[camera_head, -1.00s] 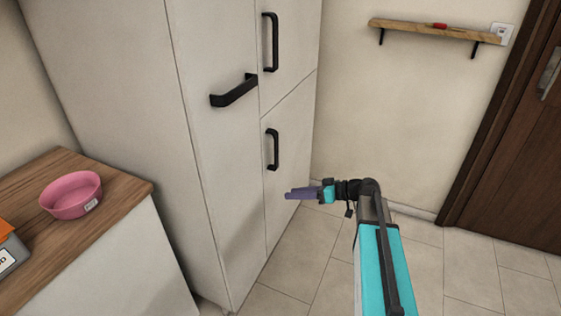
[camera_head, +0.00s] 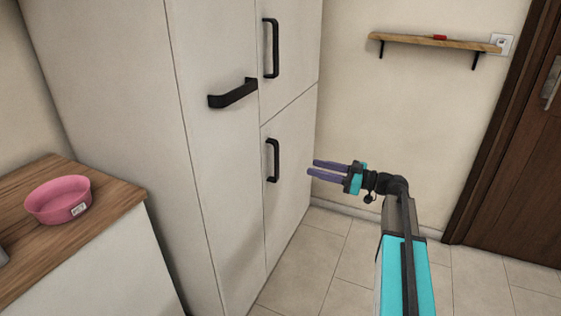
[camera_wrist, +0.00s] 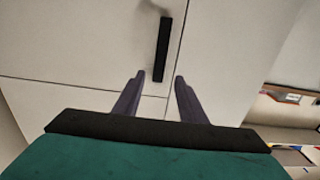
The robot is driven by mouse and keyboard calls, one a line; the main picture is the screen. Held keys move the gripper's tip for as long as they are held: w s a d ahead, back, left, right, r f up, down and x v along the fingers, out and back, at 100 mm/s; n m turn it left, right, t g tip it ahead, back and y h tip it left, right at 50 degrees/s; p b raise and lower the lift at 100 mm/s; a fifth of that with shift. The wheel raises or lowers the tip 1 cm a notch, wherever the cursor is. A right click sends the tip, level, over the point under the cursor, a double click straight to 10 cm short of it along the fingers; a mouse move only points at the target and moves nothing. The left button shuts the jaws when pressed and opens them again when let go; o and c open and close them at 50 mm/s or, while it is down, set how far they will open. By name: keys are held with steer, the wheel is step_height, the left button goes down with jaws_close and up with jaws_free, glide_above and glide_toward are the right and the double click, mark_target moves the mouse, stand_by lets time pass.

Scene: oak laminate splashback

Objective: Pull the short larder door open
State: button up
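The larder is a tall white cabinet with a long door and two shorter doors on its right side. The lower right door (camera_head: 289,205) is shut flush and carries a black vertical bar handle (camera_head: 273,161). My gripper (camera_head: 311,168) is open and empty, to the right of that handle at about its height, with its purple fingers pointing left at the door. In the wrist view a black handle (camera_wrist: 162,48) stands ahead between the open fingers, apart from them. A seam crosses the cabinet front near the handle's end.
The upper right door has its own black handle (camera_head: 270,48), and the long door has another (camera_head: 233,94). A wooden counter (camera_head: 110,205) with a pink bowl (camera_head: 59,200) is at left. A wall shelf (camera_head: 433,41) is at upper right. Tiled floor right of the larder is clear.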

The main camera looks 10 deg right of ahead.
mark_target(278, 159)
steer(key=b+x, duration=0.1)
steer(key=x, duration=1.2)
steer(key=shift+w+a, duration=0.2)
steer(key=shift+a, duration=0.1)
steer(key=shift+c, duration=0.3)
jaws_close()
steer(key=shift+a, duration=0.1)
steer(key=shift+s, duration=0.1)
